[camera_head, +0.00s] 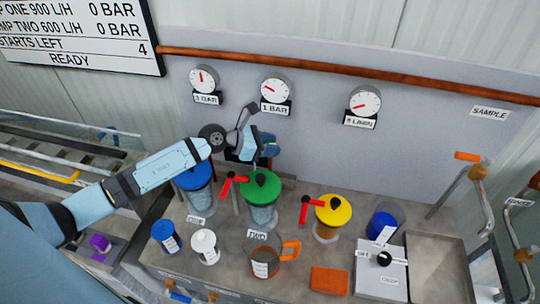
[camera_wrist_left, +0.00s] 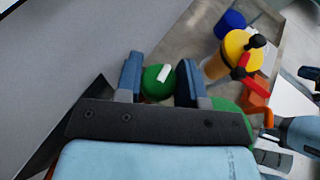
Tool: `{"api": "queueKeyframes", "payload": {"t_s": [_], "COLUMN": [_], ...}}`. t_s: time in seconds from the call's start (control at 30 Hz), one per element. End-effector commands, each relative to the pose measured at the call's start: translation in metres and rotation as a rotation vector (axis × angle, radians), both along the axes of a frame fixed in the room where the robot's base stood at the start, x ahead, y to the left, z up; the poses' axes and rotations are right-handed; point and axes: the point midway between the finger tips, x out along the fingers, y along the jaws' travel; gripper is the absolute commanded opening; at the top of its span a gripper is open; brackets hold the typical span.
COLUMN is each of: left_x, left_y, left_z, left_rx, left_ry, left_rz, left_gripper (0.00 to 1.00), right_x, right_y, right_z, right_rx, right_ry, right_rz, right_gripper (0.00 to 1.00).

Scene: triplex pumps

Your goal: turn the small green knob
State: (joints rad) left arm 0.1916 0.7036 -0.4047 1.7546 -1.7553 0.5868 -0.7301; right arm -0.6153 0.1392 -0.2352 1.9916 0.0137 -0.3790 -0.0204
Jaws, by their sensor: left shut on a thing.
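The small green knob (camera_wrist_left: 158,86) is round with a white pointer mark. In the left wrist view it sits between the two fingers of my left gripper (camera_wrist_left: 160,82), which is shut on it. In the head view my left gripper (camera_head: 255,147) is at the back wall, behind the pump with the large green lid (camera_head: 262,187). The small knob is hidden there by the gripper. The large green lid is a separate thing, carrying a black knob on top.
Blue-lidded (camera_head: 195,178) and yellow-lidded (camera_head: 334,211) pumps stand either side of the green one. Red handles (camera_head: 228,184) stick up close by. An orange-handled jug (camera_head: 265,262) and small jars stand in front. Three gauges (camera_head: 275,88) hang above. A grey tray (camera_head: 438,240) is at right.

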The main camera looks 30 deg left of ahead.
Motion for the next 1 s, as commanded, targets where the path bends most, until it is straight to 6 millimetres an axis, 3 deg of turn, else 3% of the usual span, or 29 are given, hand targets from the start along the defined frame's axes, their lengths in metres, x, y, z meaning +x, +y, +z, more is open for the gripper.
{"api": "queueKeyframes", "payload": {"t_s": [0.07, 0.47, 0.5, 0.57, 1.0], "left_x": [0.0006, -0.0004, -0.0004, -0.0004, -0.008], "left_y": [0.0006, 0.0003, 0.0003, 0.0003, 0.0089], "left_z": [-0.0032, 0.0, 0.0, 0.0, 0.0033], "left_rx": [0.001, 0.0, 0.0, 0.0, 0.002], "left_ry": [-0.002, 0.001, 0.001, 0.001, 0.0], "left_rz": [-0.018, -0.031, -0.031, -0.031, -0.031], "left_gripper": [0.12, 0.12, 0.45, 0.59, 0.61], "right_x": [0.0008, 0.0019, 0.0019, 0.0018, 0.0008], "right_y": [0.0019, 0.001, 0.0006, -0.0001, -0.0014], "right_z": [-0.0085, -0.0063, -0.0066, -0.0074, -0.0142], "right_rx": [0.003, 0.003, 0.002, 0.001, -0.003], "right_ry": [-0.003, -0.01, -0.009, -0.008, -0.002], "right_rz": [0.002, 0.001, 0.0, 0.0, -0.001], "right_gripper": [0.0, 0.0, 0.0, 0.0, 0.0]}}
